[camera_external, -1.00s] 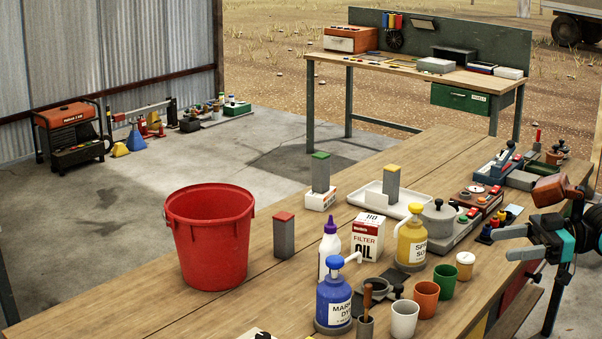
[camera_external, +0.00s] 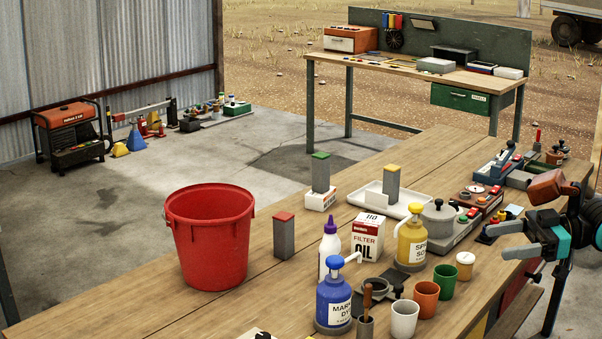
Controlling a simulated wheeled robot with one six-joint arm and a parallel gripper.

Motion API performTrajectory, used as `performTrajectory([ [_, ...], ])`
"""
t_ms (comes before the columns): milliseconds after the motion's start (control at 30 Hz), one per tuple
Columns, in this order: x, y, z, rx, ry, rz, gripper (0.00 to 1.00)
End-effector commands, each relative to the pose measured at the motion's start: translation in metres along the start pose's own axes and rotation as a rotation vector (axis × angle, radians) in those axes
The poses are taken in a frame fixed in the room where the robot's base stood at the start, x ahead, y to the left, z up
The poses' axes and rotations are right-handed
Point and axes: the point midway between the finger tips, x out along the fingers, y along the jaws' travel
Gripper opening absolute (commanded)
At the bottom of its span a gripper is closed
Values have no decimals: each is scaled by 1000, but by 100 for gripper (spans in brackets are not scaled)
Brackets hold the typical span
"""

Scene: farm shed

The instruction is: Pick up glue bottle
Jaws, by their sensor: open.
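The glue bottle (camera_external: 329,250) is white with a purple pointed cap. It stands upright on the wooden workbench, behind the blue pump bottle (camera_external: 334,303), which hides its lower part. My gripper (camera_external: 500,241) is at the right, above the bench's right edge, with its fingers pointing left. It is open and empty, well apart from the glue bottle. The yellow pump bottle (camera_external: 411,243) and several cups stand between them.
A white oil filter box (camera_external: 368,237) stands right behind the glue bottle. A grey block with a red top (camera_external: 284,238) and a large red bucket (camera_external: 211,240) stand to its left. Orange (camera_external: 426,300), green (camera_external: 445,279) and white (camera_external: 404,320) cups crowd the front right.

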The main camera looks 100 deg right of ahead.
Motion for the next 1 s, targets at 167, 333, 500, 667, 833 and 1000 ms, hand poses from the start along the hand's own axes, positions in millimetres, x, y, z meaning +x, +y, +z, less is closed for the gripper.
performTrajectory([
  [167,34,16,-19,-98,-125,34,65],
  [333,71,38,-35,-210,-274,52,65],
  [500,106,62,-47,-311,-424,50,65],
  [667,137,88,-55,-397,-566,30,65],
  [833,168,119,-60,-477,-714,-12,65],
  [1000,196,153,-62,-544,-857,-73,65],
])
